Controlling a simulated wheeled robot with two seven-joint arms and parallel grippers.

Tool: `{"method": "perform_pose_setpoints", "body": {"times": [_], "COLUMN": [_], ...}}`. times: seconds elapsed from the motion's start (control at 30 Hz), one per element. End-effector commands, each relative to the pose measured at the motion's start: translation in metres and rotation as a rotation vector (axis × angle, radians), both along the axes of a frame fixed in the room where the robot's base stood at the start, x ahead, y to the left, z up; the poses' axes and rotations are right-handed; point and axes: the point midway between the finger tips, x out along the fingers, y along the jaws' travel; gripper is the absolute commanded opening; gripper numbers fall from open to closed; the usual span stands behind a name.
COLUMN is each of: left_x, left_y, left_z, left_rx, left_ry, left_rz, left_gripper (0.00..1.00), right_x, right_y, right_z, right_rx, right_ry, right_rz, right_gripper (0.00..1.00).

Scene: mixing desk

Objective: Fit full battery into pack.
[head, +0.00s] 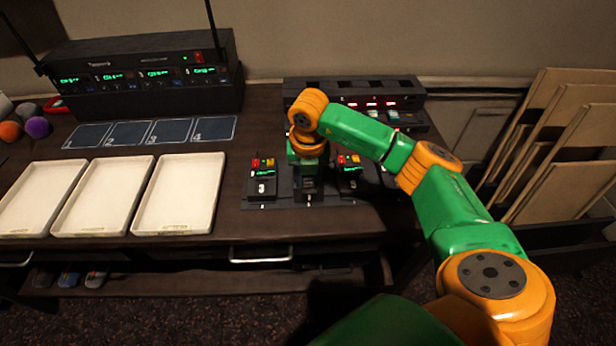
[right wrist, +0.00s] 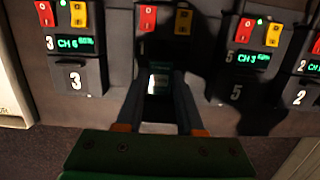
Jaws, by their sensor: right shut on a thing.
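My right gripper (right wrist: 157,112) is shut on a small dark block with a pale, greenish lit face, which I take to be the battery (right wrist: 159,84). It is at the front of the middle pack (right wrist: 165,28), which has a red and a yellow button and no lit display showing. I cannot tell how far the battery is inside the pack. In the head view the right gripper (head: 307,178) stands over the middle pack and hides most of it. My left gripper is not in view.
Pack 3 (right wrist: 75,62) is close on the left and pack 5 (right wrist: 246,65) on the right, both with lit green displays. A black charger rack (head: 350,88) with red lights stands behind. White trays (head: 180,195) lie to the left. Wooden boards (head: 560,150) lean at right.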

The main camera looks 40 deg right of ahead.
Motion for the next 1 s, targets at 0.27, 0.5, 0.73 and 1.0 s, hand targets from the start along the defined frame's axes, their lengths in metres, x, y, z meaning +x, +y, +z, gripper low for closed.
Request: {"method": "perform_pose_setpoints", "body": {"times": [0.27, 0.5, 0.73, 1.0], "left_x": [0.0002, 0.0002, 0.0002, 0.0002], "left_y": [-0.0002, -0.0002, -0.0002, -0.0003], "left_z": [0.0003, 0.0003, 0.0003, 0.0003], "left_rx": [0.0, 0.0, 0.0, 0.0], "left_ry": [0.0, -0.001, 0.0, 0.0], "left_rz": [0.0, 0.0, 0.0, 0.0], "left_gripper": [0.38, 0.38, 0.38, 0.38], "right_x": [0.0, 0.0, 0.0, 0.0], "right_y": [0.0, 0.0, 0.0, 0.0], "right_z": [0.0003, 0.0004, 0.0003, 0.0003], "right_rx": [0.0, 0.0, 0.0, 0.0], "right_ry": [0.0, 0.0, 0.0, 0.0], "right_rz": [0.0, 0.0, 0.0, 0.0], "right_gripper": [0.06, 0.64, 0.72, 0.97]}}
